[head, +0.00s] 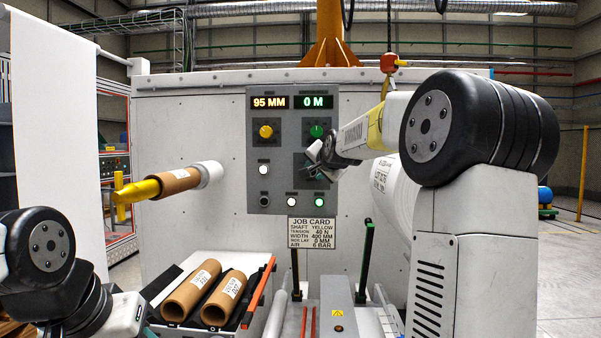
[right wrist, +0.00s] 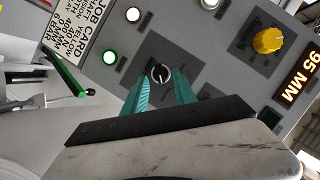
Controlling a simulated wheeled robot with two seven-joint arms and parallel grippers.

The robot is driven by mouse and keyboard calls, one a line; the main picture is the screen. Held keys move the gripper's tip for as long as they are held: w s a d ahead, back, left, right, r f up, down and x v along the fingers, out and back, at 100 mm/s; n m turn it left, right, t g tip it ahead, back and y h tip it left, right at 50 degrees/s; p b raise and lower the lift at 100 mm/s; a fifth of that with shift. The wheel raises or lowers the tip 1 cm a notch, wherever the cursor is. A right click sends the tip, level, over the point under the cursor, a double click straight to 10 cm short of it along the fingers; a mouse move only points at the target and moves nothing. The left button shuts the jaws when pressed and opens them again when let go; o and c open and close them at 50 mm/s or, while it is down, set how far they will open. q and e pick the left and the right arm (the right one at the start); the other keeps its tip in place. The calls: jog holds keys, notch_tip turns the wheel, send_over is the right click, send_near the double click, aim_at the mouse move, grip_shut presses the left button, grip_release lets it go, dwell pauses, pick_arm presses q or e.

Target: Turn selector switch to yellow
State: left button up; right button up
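The selector switch (right wrist: 160,75) is a small black round knob with a pale bar, on a dark plate of the grey control panel (head: 282,183). Its markings are too small to read. In the right wrist view, the two teal fingers of my right gripper (right wrist: 160,88) stand apart, one on each side of the knob; I cannot tell whether they touch it. In the head view, my right gripper (head: 322,158) is at the panel's right half and hides the switch. My left arm is at the lower left, its fingers out of sight.
The panel also has a yellow knob (head: 265,131), a green knob (head: 316,131), lit buttons and displays. A job card (head: 310,234) below reads shaft yellow. A yellow-tipped shaft (head: 135,190) with a cardboard core sticks out left. Cardboard cores (head: 191,292) lie below.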

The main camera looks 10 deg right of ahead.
jog(key=v, duration=0.5)
jog(key=shift+s, duration=0.2)
jog(key=s+a+f+n+g, duration=0.2)
jog(key=s+f, duration=0.6)
jog(key=s, duration=0.4)
jog(key=s+a+f+n+g+y, duration=0.1)
jog(key=s+a+f+n+g, duration=0.2)
jog(key=s+f, duration=0.5)
jog(key=s+a+f+n+g+y, duration=0.1)
jog(key=s+a+f+n+g, duration=0.2)
jog(key=s, duration=1.3)
notch_tip(320, 180, down, 5)
jog(key=shift+a+r+n+g, duration=0.1)
jog(key=shift+a+n+g, duration=0.25)
jog(key=shift+n, duration=0.65)
